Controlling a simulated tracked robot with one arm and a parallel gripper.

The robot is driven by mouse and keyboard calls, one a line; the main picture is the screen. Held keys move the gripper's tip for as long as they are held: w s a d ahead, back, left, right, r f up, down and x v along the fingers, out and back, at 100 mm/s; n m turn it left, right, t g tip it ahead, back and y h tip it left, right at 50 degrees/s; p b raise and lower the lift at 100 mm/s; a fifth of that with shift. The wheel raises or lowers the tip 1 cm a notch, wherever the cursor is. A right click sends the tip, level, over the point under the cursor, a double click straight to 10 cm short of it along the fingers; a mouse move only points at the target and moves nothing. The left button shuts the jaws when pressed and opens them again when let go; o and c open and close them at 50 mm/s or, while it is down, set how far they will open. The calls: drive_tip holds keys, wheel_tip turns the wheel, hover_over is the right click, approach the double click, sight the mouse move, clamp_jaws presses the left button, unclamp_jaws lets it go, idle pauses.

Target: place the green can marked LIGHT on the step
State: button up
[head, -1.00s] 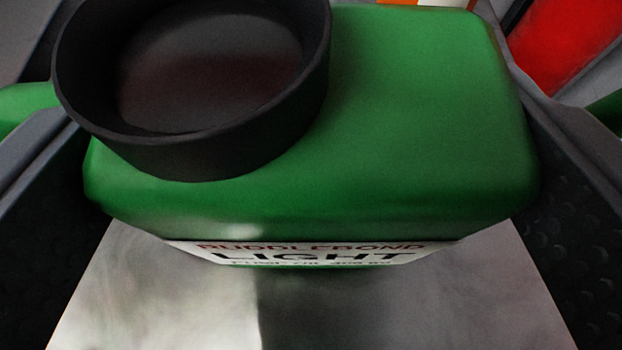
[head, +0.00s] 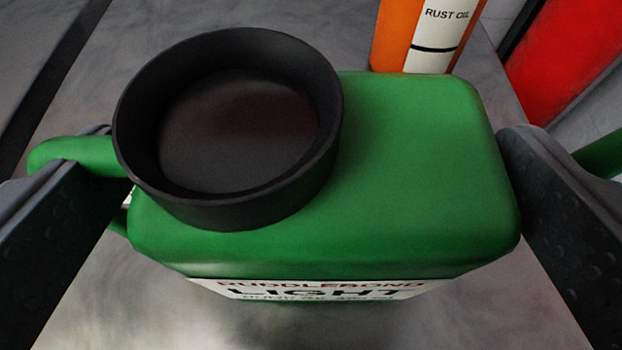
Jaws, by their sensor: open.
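The green can (head: 420,170) stands upright in the middle of the head view, seen from above. It has a wide black cap (head: 230,210) on its left part and a green handle at the left. Its white label (head: 310,288) reads RUDDLEBOND LIGHT. My gripper (head: 305,215) is open, with one dark finger on each side of the can. The left finger is apart from the can's body, near the handle; the right finger is close to the can's right side. The can rests on a grey metallic surface (head: 400,325), and its base is hidden.
An orange container (head: 392,35) with a white RUST OIL label stands just behind the can. A red object (head: 565,55) is at the upper right, and part of another green thing (head: 602,155) shows at the right edge.

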drive_tip(key=v, duration=1.1)
drive_tip(key=shift+s, duration=0.15)
